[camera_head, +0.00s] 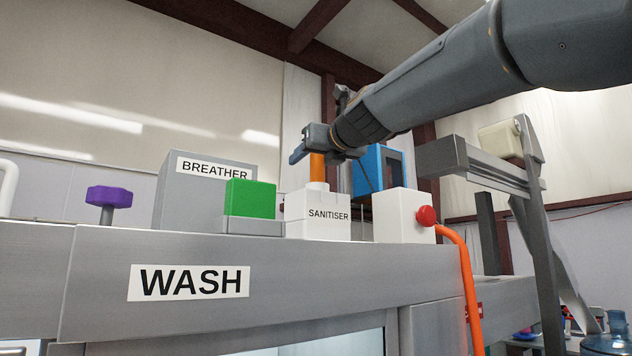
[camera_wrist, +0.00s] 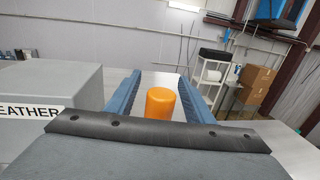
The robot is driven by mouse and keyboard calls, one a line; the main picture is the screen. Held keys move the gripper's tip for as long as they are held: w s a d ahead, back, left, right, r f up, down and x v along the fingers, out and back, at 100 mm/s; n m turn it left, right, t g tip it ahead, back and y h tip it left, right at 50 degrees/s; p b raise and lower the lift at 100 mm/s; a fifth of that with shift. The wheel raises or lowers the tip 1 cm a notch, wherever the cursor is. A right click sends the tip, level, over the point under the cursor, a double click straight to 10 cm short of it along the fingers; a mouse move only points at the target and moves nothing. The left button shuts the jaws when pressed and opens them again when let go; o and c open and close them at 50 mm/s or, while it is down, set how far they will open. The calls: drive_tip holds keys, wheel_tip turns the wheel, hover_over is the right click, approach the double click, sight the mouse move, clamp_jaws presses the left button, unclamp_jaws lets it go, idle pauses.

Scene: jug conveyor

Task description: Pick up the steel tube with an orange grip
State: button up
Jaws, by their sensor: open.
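The orange grip (camera_head: 317,166) of the tube stands upright out of the white box labelled SANITISER (camera_head: 325,215) in the head view. No steel part of the tube is visible. My gripper (camera_head: 302,153) is at the height of the grip, pointing left. In the wrist view the orange grip (camera_wrist: 161,102) stands between the two blue fingers of my gripper (camera_wrist: 160,85). The fingers are open, with a gap on both sides of the grip.
A grey box labelled BREATHER (camera_head: 190,195) and a green block (camera_head: 250,198) stand left of the SANITISER box. A white box with a red knob (camera_head: 403,215) stands to its right, with an orange hose (camera_head: 466,275). A purple knob (camera_head: 109,196) is far left. All are on the WASH machine (camera_head: 90,290).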

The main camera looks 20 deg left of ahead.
drive_tip(key=shift+c, duration=0.2)
clamp_jaws()
